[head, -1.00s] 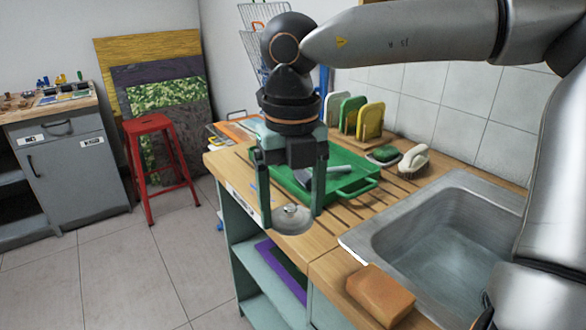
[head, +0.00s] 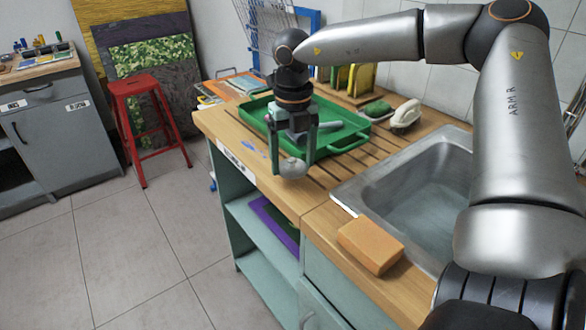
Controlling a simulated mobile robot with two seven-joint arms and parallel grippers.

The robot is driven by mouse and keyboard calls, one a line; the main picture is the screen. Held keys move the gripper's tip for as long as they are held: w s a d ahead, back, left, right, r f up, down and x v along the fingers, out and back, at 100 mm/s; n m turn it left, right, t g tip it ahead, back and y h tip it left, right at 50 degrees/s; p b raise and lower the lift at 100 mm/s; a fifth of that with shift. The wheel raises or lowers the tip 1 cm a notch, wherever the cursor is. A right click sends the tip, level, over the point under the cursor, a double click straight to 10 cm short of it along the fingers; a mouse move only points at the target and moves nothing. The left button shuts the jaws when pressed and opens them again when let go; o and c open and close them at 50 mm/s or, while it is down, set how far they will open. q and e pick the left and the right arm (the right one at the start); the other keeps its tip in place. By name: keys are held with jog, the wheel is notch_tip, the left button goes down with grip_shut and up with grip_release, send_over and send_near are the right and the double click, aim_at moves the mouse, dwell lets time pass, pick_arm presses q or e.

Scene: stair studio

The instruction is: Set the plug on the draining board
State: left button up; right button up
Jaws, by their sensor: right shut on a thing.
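The plug (head: 292,169) is a small round grey piece between the fingertips of my right gripper (head: 294,163). The gripper points down and is shut on it. The plug is tilted and shows partly behind the fingers, near the front edge of the wooden counter. I cannot tell how far it is above the wood. The draining board (head: 353,171) is the grooved wooden part of the counter, just right of the gripper and left of the sink. My left gripper is not in view.
A green tray (head: 347,144) lies just behind the gripper. A metal sink (head: 425,205) is at the right, with an orange block (head: 370,246) on its front ledge. A white-handled brush (head: 405,116) and a green sponge (head: 377,109) lie at the back. A red stool (head: 139,87) stands left.

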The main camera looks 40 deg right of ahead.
aim_at(293, 160)
jog(key=shift+f, duration=1.4)
jog(key=shift+f+b, duration=0.2)
jog(key=shift+b, duration=0.1)
jog(key=o, duration=1.2)
jog(key=shift+r, duration=0.15)
notch_tip(293, 160, up, 12)
jog(key=shift+r+p, duration=0.1)
jog(key=shift+p, duration=0.85)
